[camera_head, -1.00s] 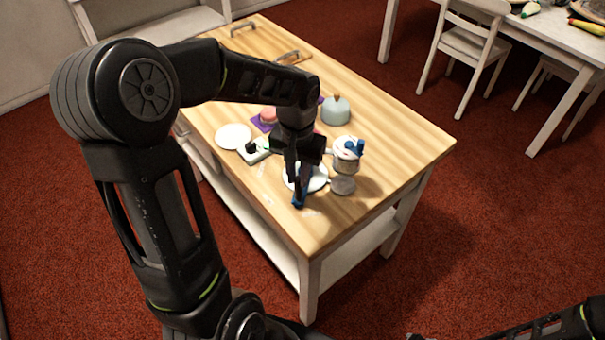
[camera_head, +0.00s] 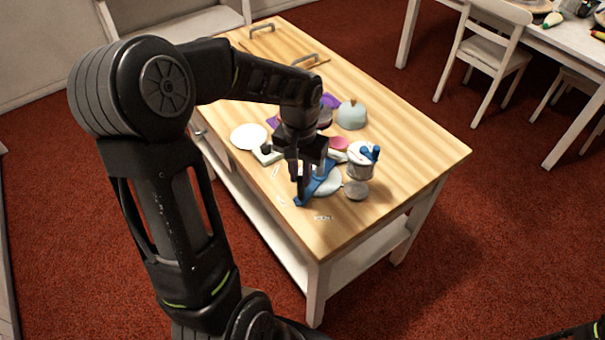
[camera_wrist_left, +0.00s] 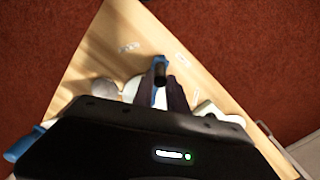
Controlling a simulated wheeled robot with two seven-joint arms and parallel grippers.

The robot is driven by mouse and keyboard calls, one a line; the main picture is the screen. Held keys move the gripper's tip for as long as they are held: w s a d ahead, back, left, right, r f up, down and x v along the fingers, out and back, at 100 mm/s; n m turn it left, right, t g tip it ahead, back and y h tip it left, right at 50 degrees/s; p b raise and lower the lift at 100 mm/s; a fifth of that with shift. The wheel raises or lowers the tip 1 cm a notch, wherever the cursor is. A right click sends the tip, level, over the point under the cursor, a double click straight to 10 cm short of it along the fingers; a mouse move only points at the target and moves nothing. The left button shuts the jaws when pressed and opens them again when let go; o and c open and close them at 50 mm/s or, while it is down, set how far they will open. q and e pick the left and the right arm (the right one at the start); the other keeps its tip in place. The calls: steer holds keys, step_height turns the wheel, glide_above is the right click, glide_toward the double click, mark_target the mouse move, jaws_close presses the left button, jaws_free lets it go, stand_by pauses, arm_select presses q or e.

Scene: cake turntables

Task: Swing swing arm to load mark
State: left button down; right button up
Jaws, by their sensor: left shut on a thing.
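The blue swing arm (camera_head: 319,186) lies over a round white turntable plate (camera_head: 330,184) near the table's front corner. Its outer end reaches left under my left gripper (camera_head: 303,194). In the left wrist view, a black knob stands on the blue swing arm (camera_wrist_left: 162,60), at the tips of my left gripper's fingers (camera_wrist_left: 163,80). That gripper is shut on the knob; the contact is partly hidden. White lettering, probably the load mark (camera_head: 324,217), is on the wood right of the arm's outer end. Other small white marks (camera_head: 277,171) lie to its left.
A pale blue dome (camera_head: 351,115) and a white plate (camera_head: 249,136) are farther back. The table's right side (camera_head: 420,150) is clear.

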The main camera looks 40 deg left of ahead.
arm_select(q)
steer(key=shift+a, duration=0.1)
steer(key=shift+w+a, duration=0.2)
steer(key=shift+a, duration=1.15)
steer(key=shift+a, duration=0.25)
steer(key=c, duration=1.4)
jaws_free()
steer(key=shift+o, duration=0.2)
steer(key=shift+p, duration=0.3)
step_height(320, 180, up, 7)
steer(key=p, duration=0.5)
